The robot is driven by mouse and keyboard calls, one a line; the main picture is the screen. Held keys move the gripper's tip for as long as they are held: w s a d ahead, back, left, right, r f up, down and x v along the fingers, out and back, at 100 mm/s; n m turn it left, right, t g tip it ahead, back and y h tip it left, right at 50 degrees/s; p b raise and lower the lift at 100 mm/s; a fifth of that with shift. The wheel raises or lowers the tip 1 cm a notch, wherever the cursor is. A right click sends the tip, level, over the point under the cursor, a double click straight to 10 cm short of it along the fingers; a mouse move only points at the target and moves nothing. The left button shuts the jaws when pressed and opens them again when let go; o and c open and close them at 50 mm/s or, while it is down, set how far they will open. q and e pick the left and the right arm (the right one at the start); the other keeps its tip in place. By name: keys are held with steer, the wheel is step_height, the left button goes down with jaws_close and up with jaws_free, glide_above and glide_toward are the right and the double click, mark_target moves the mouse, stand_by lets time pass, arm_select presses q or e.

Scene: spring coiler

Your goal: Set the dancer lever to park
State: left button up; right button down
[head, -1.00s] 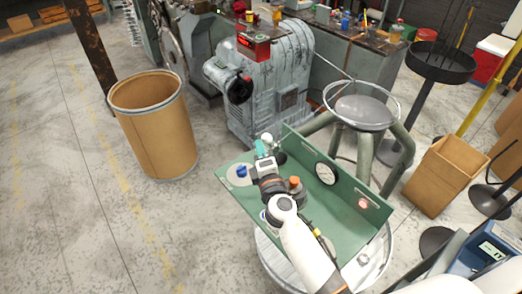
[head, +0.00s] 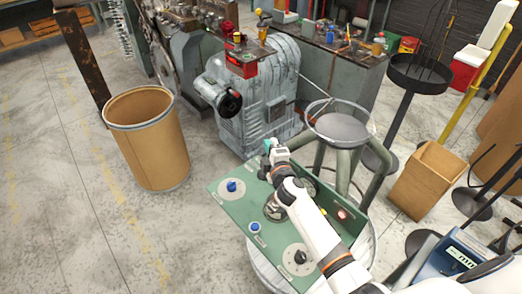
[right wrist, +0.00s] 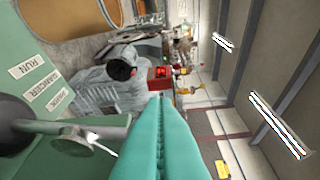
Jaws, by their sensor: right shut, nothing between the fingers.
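The green control panel (head: 236,205) stands on a round stool in the head view. A dark round knob (right wrist: 14,124) sits below the labels at the left edge. The arm hides part of the panel. My left gripper is not in view.
The panel top carries a blue selector (head: 231,186), a blue button (head: 254,227), a black knob (head: 300,257) and a lit red button (head: 342,214). A grey machine (head: 262,100) stands behind. A brown drum (head: 150,140) stands left and a cardboard box (head: 425,180) right.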

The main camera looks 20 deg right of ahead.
mark_target(276, 141)
steer(key=shift+w+d, duration=0.25)
steer(key=shift+d, duration=0.85)
steer(key=shift+w+d+f, duration=0.1)
steer(key=shift+w+d, duration=0.1)
steer(key=shift+d, duration=0.15)
